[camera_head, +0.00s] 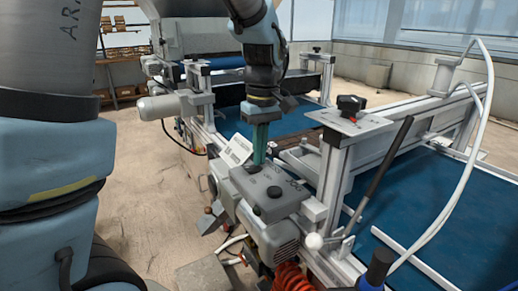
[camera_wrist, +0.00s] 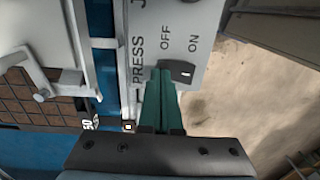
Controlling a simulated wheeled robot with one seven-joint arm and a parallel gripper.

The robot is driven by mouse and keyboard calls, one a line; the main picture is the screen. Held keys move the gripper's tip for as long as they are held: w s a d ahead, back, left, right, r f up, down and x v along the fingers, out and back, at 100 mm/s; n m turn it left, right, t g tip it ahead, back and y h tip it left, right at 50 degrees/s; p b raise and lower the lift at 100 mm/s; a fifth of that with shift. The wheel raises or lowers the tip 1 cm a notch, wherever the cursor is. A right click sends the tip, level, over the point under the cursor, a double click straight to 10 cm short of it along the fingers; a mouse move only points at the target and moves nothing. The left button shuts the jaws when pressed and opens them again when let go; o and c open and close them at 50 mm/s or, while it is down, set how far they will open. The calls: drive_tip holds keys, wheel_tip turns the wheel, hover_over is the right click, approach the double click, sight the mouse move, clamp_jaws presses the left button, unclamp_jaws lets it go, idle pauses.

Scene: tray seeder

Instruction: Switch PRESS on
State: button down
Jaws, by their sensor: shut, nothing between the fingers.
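The PRESS switch (camera_wrist: 182,72) is a small dark knob with a pale mark on a grey panel (camera_wrist: 205,22), beside the word PRESS. The words OFF and ON stand above it in the wrist view, OFF to the left and ON to the right. My gripper (camera_wrist: 163,72) has green fingers closed together, with nothing between them. Its tips are at the left side of the switch and hide part of it; I cannot tell whether they touch. In the head view my gripper (camera_head: 260,162) points down at the far end of the grey control box (camera_head: 262,208).
A white label plate (camera_head: 236,149) stands left of the fingers. Metal frame posts (camera_head: 331,172) and a blue belt (camera_head: 440,205) lie to the right. A red coiled hose (camera_head: 290,277) hangs below.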

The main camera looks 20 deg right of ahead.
drive_tip(key=shift+a+r, duration=0.1)
drive_tip(key=shift+a, duration=0.05)
drive_tip(key=shift+s+a+r+p, duration=0.15)
drive_tip(key=shift+a+r+p, duration=0.2)
drive_tip(key=shift+a, duration=0.25)
